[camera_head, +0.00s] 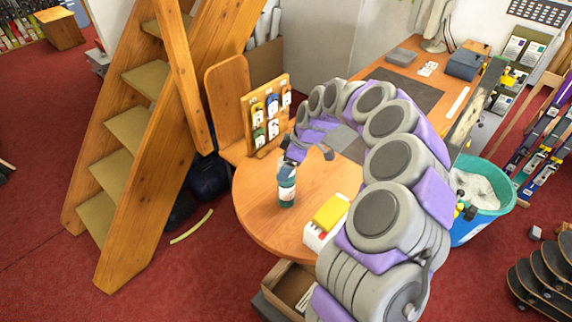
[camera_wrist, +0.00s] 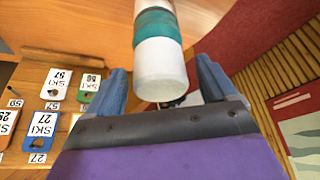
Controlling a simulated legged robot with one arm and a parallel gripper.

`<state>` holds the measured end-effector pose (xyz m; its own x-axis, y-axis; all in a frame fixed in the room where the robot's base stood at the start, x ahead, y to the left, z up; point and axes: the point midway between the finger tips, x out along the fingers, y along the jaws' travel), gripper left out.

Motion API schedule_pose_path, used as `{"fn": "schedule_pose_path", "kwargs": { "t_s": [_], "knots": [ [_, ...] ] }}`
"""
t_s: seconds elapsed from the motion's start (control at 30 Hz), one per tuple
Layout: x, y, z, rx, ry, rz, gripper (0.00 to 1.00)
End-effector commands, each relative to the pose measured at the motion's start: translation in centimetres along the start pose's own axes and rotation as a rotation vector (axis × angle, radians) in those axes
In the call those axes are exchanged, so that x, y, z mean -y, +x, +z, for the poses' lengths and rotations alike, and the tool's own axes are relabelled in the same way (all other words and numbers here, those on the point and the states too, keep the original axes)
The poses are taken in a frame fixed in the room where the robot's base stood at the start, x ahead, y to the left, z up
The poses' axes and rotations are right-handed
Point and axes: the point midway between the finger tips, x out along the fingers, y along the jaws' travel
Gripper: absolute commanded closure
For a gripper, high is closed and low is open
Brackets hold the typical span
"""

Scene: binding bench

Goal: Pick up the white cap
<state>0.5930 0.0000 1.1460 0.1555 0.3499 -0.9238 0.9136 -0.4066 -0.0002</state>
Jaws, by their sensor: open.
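The white cap (camera_wrist: 162,72) tops a teal bottle (camera_wrist: 158,27). In the head view the bottle (camera_head: 287,195) stands upright on the wooden bench, with a white label; its cap is largely hidden by my gripper (camera_head: 292,150). In the wrist view my gripper (camera_wrist: 162,78) is open. One blue-grey finger is on each side of the cap, with a visible gap on both sides. The cap's end points toward the palm. I cannot tell how deep the cap sits between the fingers.
A wooden board with ski tags (camera_head: 270,115) stands just behind the bottle. A yellow-topped white box (camera_head: 326,218) is to its right near the bench edge. The bench top (camera_head: 262,195) is clear around the bottle's left. A teal bucket (camera_head: 497,210) stands right of the bench.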

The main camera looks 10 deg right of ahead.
Motion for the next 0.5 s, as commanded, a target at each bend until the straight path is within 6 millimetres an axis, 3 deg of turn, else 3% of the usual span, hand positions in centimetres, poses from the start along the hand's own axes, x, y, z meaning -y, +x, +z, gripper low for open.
{"fn": "schedule_pose_path", "kwargs": {
  "t_s": [0.07,0.5],
  "knots": [
    [-0.01,-0.02,0.01,0.0,0.0,0.0,0.17],
    [-0.03,-0.03,0.01,0.001,0.0,0.0,0.6]
  ]
}}
